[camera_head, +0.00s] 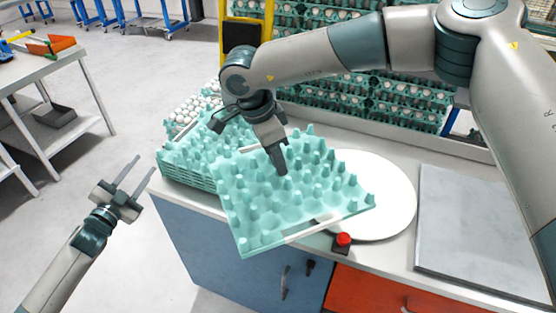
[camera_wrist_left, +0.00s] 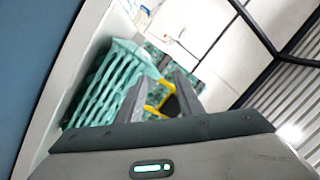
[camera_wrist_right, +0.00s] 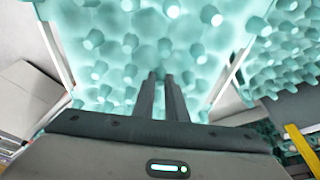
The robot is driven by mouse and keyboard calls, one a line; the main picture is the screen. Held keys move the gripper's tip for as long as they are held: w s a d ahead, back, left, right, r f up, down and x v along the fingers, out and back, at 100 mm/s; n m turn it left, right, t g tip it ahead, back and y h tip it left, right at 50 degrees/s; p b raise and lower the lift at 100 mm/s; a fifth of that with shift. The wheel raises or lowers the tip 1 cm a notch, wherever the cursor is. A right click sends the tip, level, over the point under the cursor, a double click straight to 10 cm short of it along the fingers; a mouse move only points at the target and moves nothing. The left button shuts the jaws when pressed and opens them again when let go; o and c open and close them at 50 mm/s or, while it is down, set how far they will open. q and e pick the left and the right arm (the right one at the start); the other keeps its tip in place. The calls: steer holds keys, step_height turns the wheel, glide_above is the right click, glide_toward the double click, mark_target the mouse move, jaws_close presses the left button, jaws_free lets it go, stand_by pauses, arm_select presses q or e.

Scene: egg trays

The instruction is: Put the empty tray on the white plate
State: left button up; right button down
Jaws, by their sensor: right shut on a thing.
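An empty teal egg tray (camera_head: 255,229) hangs from my right gripper (camera_head: 282,172) above the counter, tilted, with its near corner past the counter's front edge. The right gripper is shut on the tray; in the right wrist view its fingers (camera_wrist_right: 168,97) meet the tray's bumpy surface (camera_wrist_right: 150,50). The round white plate (camera_head: 385,185) lies on the counter, partly covered from view by the tray's right side. My left gripper (camera_head: 131,178) is open and empty, out to the left of the counter. Its fingers (camera_wrist_left: 160,95) show apart in the left wrist view.
A stack of teal trays (camera_head: 185,172) stands at the counter's left end and shows in the left wrist view (camera_wrist_left: 110,85). Trays of white eggs (camera_head: 190,108) sit behind it. A red button (camera_head: 343,239) is near the front edge. A grey slab (camera_head: 480,230) lies at right.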

arm_select(q)
steer(key=s+a+f+n+g+y, duration=0.1)
steer(key=s+a+f+n+y, duration=0.15)
steer(key=f, duration=0.65)
steer(key=s+a+f+n+g+y, duration=0.15)
steer(key=a+f, duration=0.25)
steer(key=f, duration=0.4)
steer(key=s+d+f+n+g, duration=0.1)
steer(key=s+d+f+g, duration=0.15)
steer(key=s+f, duration=0.7)
steer(key=s+d+f+n+g, duration=0.1)
steer(key=s+d+f+g, duration=0.15)
steer(key=s+f, duration=0.7)
steer(key=s+d+f+n+g, duration=0.1)
steer(key=s+d+f+g, duration=0.3)
steer(key=f, duration=1.1)
steer(key=s+d+f+g, duration=0.1)
steer(key=s+d+f, duration=0.3)
steer(key=s, duration=0.7)
steer(key=s+d+f+n+g, duration=0.1)
steer(key=s+d+f, duration=0.4)
steer(key=s, duration=0.6)
steer(key=s+d+f+g, duration=0.3)
steer(key=s+d+f, duration=0.1)
steer(key=s, duration=0.7)
steer(key=shift+s+d+f+n, duration=0.15)
steer(key=shift+s+f+n, duration=0.2)
steer(key=shift+s+n, duration=0.05)
steer(key=shift+w+g, duration=0.1)
steer(key=shift+g, duration=0.15)
